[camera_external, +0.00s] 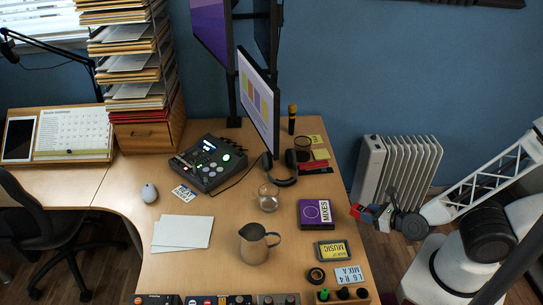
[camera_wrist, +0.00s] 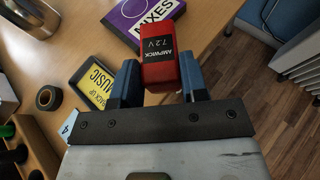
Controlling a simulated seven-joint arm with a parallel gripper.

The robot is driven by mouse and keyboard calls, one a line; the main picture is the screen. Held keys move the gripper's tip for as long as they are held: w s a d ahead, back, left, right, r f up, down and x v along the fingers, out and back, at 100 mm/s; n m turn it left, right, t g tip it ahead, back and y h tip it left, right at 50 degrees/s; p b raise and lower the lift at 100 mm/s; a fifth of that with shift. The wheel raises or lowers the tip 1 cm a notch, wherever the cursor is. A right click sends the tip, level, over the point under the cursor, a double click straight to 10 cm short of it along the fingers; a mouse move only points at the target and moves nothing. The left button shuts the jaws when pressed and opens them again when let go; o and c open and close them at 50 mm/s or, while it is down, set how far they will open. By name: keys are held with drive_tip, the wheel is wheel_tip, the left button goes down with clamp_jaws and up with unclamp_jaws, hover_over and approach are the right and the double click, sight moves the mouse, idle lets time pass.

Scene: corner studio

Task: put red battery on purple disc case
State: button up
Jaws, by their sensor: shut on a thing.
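The red battery (camera_wrist: 158,66) has a black label reading "AMPWICK 7.2V". My gripper (camera_wrist: 159,76) is shut on it, with one blue finger on each side. In the external view the battery (camera_external: 356,210) and my gripper (camera_external: 371,212) are at the right side of the desk, a little right of the purple disc case. The purple disc case (camera_external: 315,213), with a white "MIXES" strip, lies flat near the desk's right edge. In the wrist view the case (camera_wrist: 146,17) shows beyond the battery, which overlaps its near edge in the picture.
A yellow "MUSIC" case (camera_external: 333,250), a tape roll (camera_external: 316,274) and a labelled card (camera_external: 349,275) lie nearer the front. A glass (camera_external: 268,197) and a metal pitcher (camera_external: 256,243) stand left of the disc case. Headphones (camera_external: 284,176) lie behind it. A white radiator (camera_external: 397,168) stands beyond the desk.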

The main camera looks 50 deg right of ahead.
hover_over(323, 217)
drive_tip(key=shift+d+f, duration=0.1)
drive_tip(key=shift+f, duration=0.6)
idle(0.4)
drive_tip(key=shift+f, duration=1.8)
drive_tip(key=shift+f, duration=0.1)
drive_tip(key=o, duration=1.1)
drive_tip(key=shift+c, duration=0.2)
